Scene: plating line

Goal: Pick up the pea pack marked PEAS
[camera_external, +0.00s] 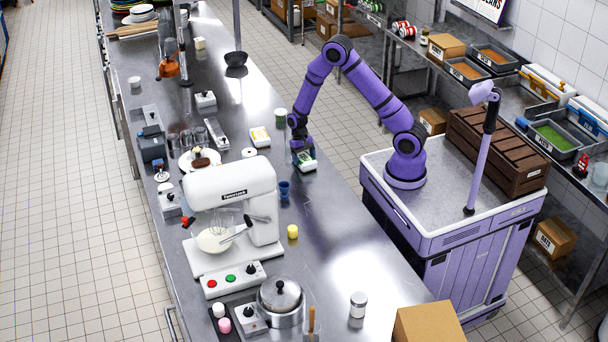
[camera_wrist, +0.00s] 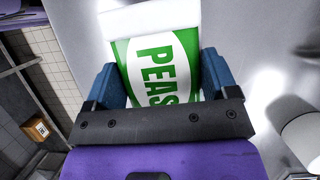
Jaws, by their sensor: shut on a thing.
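The pea pack (camera_wrist: 155,62) is white and green with the word PEAS on it. In the wrist view it sits between the two blue fingers of my gripper (camera_wrist: 160,85), which touch its sides. In the outside view my gripper (camera_external: 303,158) is low over the steel counter, right of the mixer, and the pea pack (camera_external: 307,165) shows below it. I cannot tell whether the pack still touches the counter.
A yellow and white pack (camera_external: 260,136) and a green-and-white canister (camera_external: 281,117) stand close by. A white stand mixer (camera_external: 235,205), a blue cup (camera_external: 284,188) and a yellow item (camera_external: 292,231) are nearby.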

